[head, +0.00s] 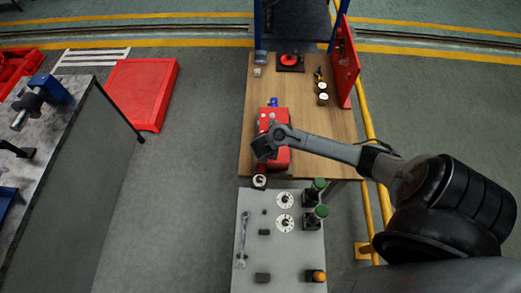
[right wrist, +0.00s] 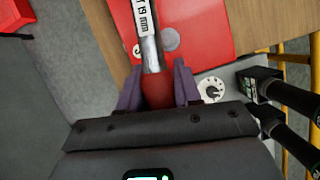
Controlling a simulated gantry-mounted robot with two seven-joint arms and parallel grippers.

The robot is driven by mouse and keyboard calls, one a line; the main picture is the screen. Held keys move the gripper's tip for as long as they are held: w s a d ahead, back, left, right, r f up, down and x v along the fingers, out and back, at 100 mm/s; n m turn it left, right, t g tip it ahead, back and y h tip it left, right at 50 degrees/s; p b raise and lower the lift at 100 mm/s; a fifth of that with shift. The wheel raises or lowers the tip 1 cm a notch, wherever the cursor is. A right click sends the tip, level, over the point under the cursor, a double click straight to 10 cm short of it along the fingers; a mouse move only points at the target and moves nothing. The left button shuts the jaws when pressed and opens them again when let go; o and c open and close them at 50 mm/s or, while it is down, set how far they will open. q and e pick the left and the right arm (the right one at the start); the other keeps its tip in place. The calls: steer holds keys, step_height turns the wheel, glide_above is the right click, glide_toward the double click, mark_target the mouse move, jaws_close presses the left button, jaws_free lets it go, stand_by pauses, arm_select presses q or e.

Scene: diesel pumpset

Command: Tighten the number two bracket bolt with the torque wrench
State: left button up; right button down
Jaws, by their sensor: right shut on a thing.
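My right gripper (right wrist: 157,86) is shut on the red handle of a tool (right wrist: 148,45) with a silver shaft and a white label reading "19 mm"; this looks like the torque wrench. The shaft points up the right wrist view, over a red surface. In the head view my right gripper (head: 263,150) is over the left side of a red unit (head: 271,122) on the wooden table. The tool's far end is out of frame in the right wrist view, and I cannot make it out in the head view. I cannot pick out the number two bracket bolt. My left gripper is not in view.
A grey table (head: 270,255) in front holds a silver spanner (head: 243,240), white dials (head: 285,200) and green-topped black parts (head: 319,185). A red panel (head: 346,65) and yellow rails (head: 366,110) stand at the right. A red bin (head: 142,90) and open floor lie left.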

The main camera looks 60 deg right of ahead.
steer(key=s+d+n+b, duration=0.1)
steer(key=s+d+n+t+b, duration=0.1)
steer(key=s+n, duration=0.1)
steer(key=s+d+n+b, duration=0.1)
steer(key=shift+s+d+f+n+t+y+b, duration=0.2)
steer(key=shift+s+n+t+y+b, duration=0.1)
steer(key=shift+y, duration=0.1)
steer(key=shift+s+d+r+n+y+b, duration=0.15)
steer(key=shift+s+d+n+y+b, duration=0.15)
steer(key=shift+s+d+n+b, duration=0.55)
steer(key=shift+w+a, duration=0.15)
steer(key=shift+w, duration=0.15)
steer(key=shift+f+b, duration=0.6)
steer(key=shift+f, duration=0.05)
steer(key=shift+a, duration=0.1)
stand_by(0.6)
